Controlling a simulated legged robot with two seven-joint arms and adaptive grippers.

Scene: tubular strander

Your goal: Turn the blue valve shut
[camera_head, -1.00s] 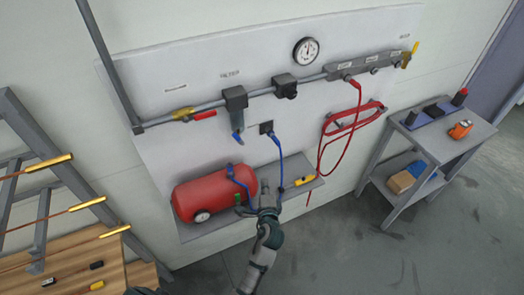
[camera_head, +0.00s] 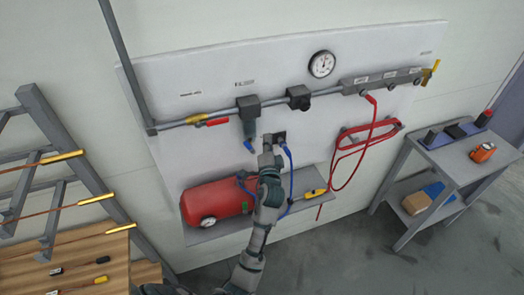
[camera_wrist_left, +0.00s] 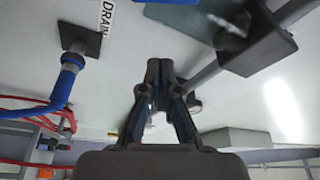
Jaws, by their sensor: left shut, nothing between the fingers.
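My left gripper (camera_head: 267,150) is raised in front of the wall board, just left of the blue hose. In the left wrist view its fingers (camera_wrist_left: 160,72) are together and hold nothing. No clear blue valve handle can be made out. A small blue part (camera_head: 249,146) shows below the dark filter body, left of my fingertips. A blue hose (camera_head: 288,160) meets a dark plate (camera_head: 278,137) partly behind my gripper. In the left wrist view this blue hose (camera_wrist_left: 62,88) and plate (camera_wrist_left: 80,40) sit beside a "DRAIN" label. My right gripper is out of view.
A red tank (camera_head: 215,202) lies on the shelf below, partly behind my arm. A grey pipe carries a yellow-and-red valve (camera_head: 207,122); a gauge (camera_head: 321,64) is above. A red hose (camera_head: 370,140) hangs at right. A cart (camera_head: 455,160) and a rack (camera_head: 60,150) flank the board.

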